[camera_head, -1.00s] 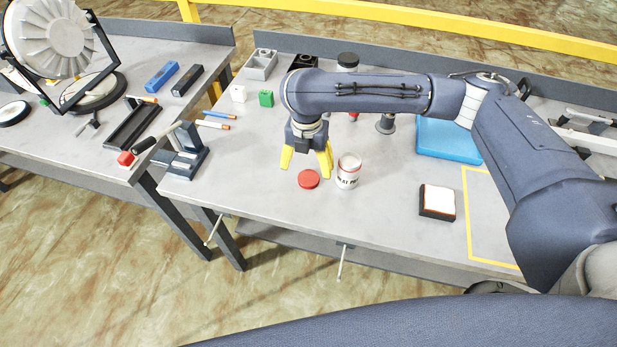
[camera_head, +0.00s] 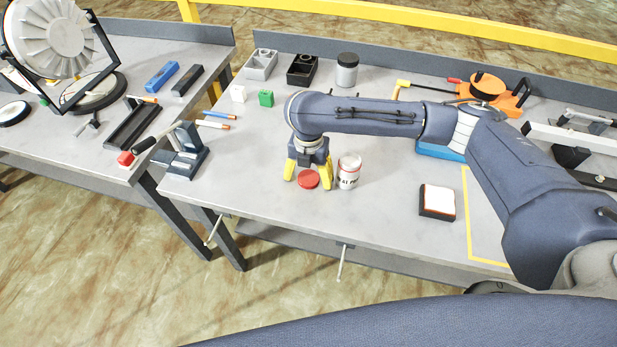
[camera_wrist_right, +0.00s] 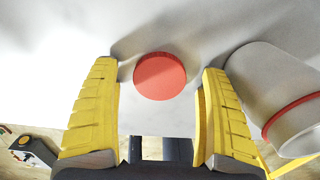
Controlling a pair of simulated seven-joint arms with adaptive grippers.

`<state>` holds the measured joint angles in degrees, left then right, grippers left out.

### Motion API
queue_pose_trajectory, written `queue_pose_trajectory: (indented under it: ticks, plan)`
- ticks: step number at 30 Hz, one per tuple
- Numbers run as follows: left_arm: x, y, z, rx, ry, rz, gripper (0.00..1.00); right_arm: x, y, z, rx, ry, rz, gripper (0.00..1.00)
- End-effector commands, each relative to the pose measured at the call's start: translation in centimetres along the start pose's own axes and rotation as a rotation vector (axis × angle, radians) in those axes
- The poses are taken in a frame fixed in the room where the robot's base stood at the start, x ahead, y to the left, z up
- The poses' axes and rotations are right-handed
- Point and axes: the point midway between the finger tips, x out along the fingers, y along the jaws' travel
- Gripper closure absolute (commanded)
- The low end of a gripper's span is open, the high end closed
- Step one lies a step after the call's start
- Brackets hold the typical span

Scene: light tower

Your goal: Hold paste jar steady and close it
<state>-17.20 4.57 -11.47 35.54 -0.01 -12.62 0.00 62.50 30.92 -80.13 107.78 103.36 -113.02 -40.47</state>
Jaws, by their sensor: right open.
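The paste jar (camera_head: 348,172) is a white can with dark lettering, standing upright on the grey table in the head view. Its red lid (camera_head: 308,180) lies flat on the table just left of it. My right gripper (camera_head: 307,184) is open and low, with its yellow fingers on either side of the lid. In the right wrist view the lid (camera_wrist_right: 160,76) sits ahead between the open fingers (camera_wrist_right: 160,110), not visibly touched. The jar (camera_wrist_right: 290,100) stands just outside the right finger there. My left gripper is not in view.
A black box with a white top (camera_head: 437,201) lies right of the jar. The table's front edge is close below the lid.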

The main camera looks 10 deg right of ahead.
Motion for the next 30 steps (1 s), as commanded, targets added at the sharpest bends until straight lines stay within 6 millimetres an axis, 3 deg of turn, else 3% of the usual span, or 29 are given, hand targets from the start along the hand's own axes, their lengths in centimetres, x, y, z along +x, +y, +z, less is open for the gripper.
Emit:
queue_pose_trajectory:
  ticks: [1, 12, 23, 30]
  plan:
    - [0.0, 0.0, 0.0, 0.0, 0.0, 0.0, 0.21, 0.0, 0.0, 0.0, 0.0, 0.0, 0.0, 0.2]
    - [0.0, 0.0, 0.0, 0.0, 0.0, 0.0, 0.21, 0.0, 0.0, 0.0, 0.0, 0.0, 0.0, 0.61]
    - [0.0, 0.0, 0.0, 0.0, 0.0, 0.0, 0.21, -0.1, 0.0, 0.0, 0.0, 0.0, 0.0, 0.62]
    - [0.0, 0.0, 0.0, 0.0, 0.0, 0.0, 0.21, -1.4, 0.1, 0.1, 0.0, -0.003, 0.002, 0.62]
